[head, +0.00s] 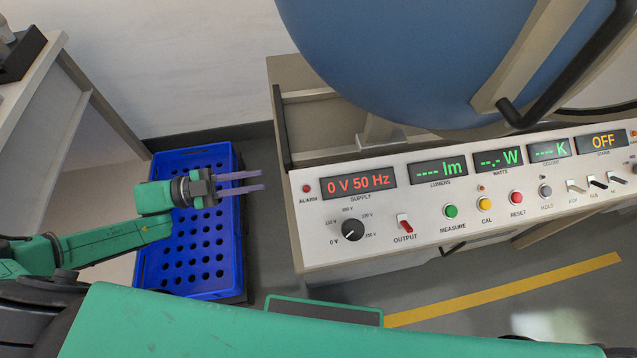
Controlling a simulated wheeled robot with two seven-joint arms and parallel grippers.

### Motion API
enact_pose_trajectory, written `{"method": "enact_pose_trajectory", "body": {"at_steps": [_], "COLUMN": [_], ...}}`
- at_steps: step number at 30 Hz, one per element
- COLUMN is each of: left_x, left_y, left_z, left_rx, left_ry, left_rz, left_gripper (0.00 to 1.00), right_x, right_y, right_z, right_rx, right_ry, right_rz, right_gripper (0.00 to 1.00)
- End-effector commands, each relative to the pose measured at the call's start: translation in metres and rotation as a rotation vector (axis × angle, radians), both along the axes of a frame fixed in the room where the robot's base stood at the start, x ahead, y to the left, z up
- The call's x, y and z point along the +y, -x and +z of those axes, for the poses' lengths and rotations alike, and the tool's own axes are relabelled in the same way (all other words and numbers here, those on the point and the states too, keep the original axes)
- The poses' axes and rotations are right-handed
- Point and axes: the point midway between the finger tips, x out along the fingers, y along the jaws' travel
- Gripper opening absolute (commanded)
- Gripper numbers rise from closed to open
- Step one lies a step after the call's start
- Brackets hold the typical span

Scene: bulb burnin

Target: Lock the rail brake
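I cannot pick out a rail brake in the head view. A black bent handle (545,100) sits on a beige bracket in front of the large blue sphere (400,50) at the upper right; its function cannot be told. My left gripper (263,181) points right, above the right edge of a blue crate and left of the control panel (440,235). Its two purple fingers are apart with nothing between them. My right gripper is not in view.
The blue perforated crate (190,270) stands low at the left, by a table (50,110). The panel carries a supply display (358,183), a black dial (352,230), a red output switch (405,222) and several buttons. A yellow line (510,288) marks the open grey floor.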

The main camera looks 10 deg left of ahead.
Motion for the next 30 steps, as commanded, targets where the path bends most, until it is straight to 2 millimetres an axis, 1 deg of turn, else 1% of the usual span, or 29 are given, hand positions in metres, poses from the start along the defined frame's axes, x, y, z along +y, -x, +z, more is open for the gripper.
{"method": "enact_pose_trajectory", "body": {"at_steps": [1,3,12,15,19,26,27,28,29,30], "left_x": [-0.008,-0.024,-0.100,-0.118,-0.130,-0.131,-0.131,-0.131,-0.131,-0.131], "left_y": [-0.003,-0.007,-0.033,-0.039,-0.043,-0.043,-0.043,-0.043,-0.043,-0.043], "left_z": [0.005,0.006,0.006,0.005,0.005,0.004,0.004,0.004,0.004,0.004], "left_rx": [-0.002,-0.004,-0.005,-0.003,-0.003,-0.002,-0.002,-0.002,-0.002,-0.002], "left_ry": [0.004,0.006,0.005,0.004,0.002,0.000,0.000,0.000,0.000,0.000], "left_rz": [-0.002,-0.003,0.000,0.001,0.001,0.002,0.002,0.002,0.002,0.002], "left_gripper": [0.23,0.23,0.23,0.23,0.23,0.23,0.15,0.03,0.00,0.00], "right_x": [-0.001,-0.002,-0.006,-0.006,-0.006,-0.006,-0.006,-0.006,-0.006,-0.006], "right_y": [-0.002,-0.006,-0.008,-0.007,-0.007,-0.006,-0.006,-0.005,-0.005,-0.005], "right_z": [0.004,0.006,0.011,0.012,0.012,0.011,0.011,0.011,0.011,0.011], "right_rx": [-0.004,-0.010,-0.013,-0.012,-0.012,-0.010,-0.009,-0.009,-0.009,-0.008], "right_ry": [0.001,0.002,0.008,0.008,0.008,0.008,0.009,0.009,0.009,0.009], "right_rz": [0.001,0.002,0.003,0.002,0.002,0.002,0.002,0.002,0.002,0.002], "right_gripper": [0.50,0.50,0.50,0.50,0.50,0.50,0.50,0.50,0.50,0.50]}}
